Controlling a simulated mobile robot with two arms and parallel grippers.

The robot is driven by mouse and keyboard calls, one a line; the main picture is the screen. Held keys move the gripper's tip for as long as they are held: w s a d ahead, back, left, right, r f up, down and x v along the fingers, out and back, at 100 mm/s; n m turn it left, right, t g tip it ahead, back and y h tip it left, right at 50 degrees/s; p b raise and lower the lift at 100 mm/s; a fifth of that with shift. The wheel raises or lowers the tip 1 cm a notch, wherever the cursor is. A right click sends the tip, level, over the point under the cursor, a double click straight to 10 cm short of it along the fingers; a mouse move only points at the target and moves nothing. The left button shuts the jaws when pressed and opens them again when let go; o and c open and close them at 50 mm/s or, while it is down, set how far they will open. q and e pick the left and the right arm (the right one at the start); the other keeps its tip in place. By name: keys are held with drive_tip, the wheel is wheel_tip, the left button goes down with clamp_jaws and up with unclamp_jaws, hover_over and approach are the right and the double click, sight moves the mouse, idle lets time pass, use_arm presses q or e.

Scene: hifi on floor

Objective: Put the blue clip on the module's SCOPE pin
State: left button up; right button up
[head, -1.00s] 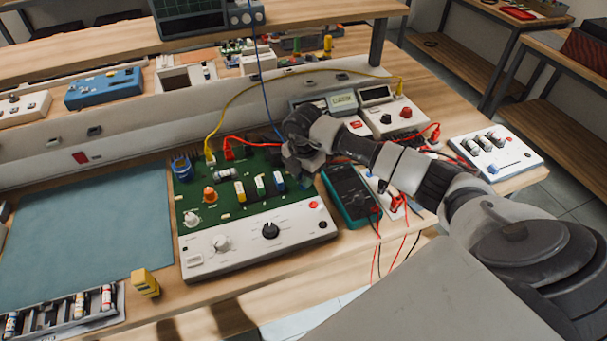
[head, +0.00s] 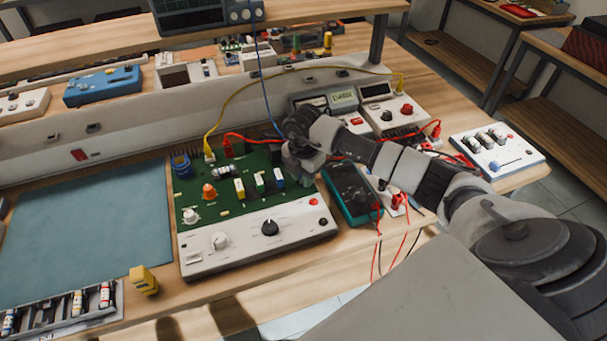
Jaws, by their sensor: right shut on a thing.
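The module (head: 258,238) is a green circuit board with a white front panel and knobs, lying on the bench. My right gripper (head: 294,172) is over the right part of the board, near its back right edge. A blue lead (head: 264,95) runs down from the scope (head: 205,12) on the shelf to behind my right gripper. The blue clip at its end is hidden by the gripper, which is shut. The SCOPE pin cannot be made out; the gripper covers that part of the board. My left gripper is not in view.
A yellow clip (head: 209,154) and a red clip (head: 227,148) sit at the board's back edge. A teal multimeter (head: 350,192) with leads lies close to the right. A blue-grey mat (head: 85,235) at left is clear.

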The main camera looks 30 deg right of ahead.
drive_tip(key=o, duration=0.9)
wheel_tip(320, 180, up, 11)
drive_tip(key=shift+f+b, duration=0.1)
drive_tip(key=shift+b, duration=0.65)
